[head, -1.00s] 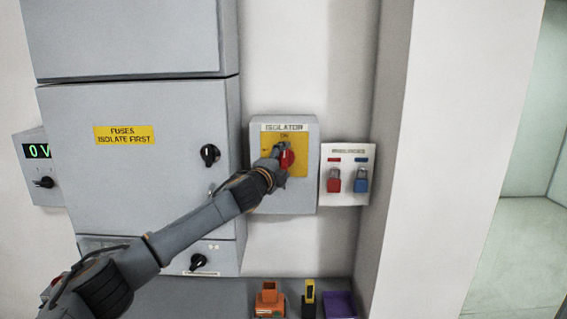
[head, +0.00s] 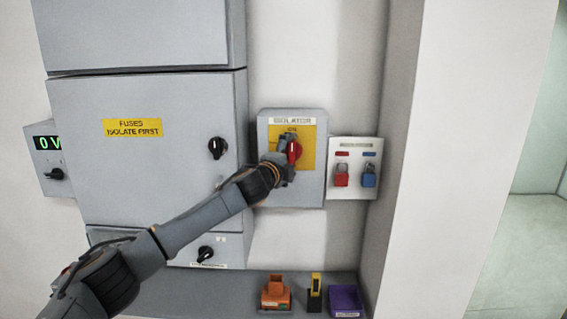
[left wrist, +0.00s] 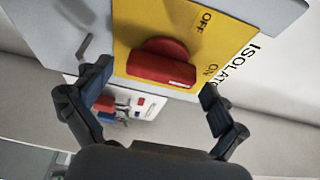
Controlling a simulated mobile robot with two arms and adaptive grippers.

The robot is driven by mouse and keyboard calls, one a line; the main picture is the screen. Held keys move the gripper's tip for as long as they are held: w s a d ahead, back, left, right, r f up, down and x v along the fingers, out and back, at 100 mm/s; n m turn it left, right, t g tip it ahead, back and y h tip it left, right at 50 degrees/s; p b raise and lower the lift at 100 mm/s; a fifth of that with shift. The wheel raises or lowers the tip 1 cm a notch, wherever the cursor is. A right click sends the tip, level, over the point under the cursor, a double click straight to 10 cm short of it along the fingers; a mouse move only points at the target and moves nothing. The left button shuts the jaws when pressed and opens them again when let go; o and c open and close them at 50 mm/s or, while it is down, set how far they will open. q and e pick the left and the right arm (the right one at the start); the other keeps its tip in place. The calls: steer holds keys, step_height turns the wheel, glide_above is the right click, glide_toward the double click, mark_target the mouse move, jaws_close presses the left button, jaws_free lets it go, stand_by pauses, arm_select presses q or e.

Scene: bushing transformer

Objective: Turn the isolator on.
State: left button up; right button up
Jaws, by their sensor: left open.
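The isolator (head: 314,190) is a grey wall box with a yellow plate marked ON and OFF. Its red rotary handle (head: 294,150) looks roughly upright in the head view, below the ON mark. In the left wrist view the red handle (left wrist: 160,64) lies ahead of my fingers, with a pale mark at its end near ON. My left gripper (head: 284,158) is at the handle's left side in the head view and partly hides the plate. In the left wrist view my left gripper (left wrist: 155,90) is open, fingers wide apart; contact cannot be told. My right gripper is not in view.
A panel with a red padlock (head: 342,178) and a blue padlock (head: 369,178) hangs close right of the isolator. A grey fuse cabinet (head: 150,180) stands left. Below are an orange item (head: 276,294), a yellow-black item (head: 315,291) and a purple bin (head: 346,300).

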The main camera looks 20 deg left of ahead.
arm_select(q)
steer(key=s+a, duration=0.1)
steer(key=s, duration=1)
steer(key=shift+s+a, duration=0.25)
steer(key=shift+a, duration=0.15)
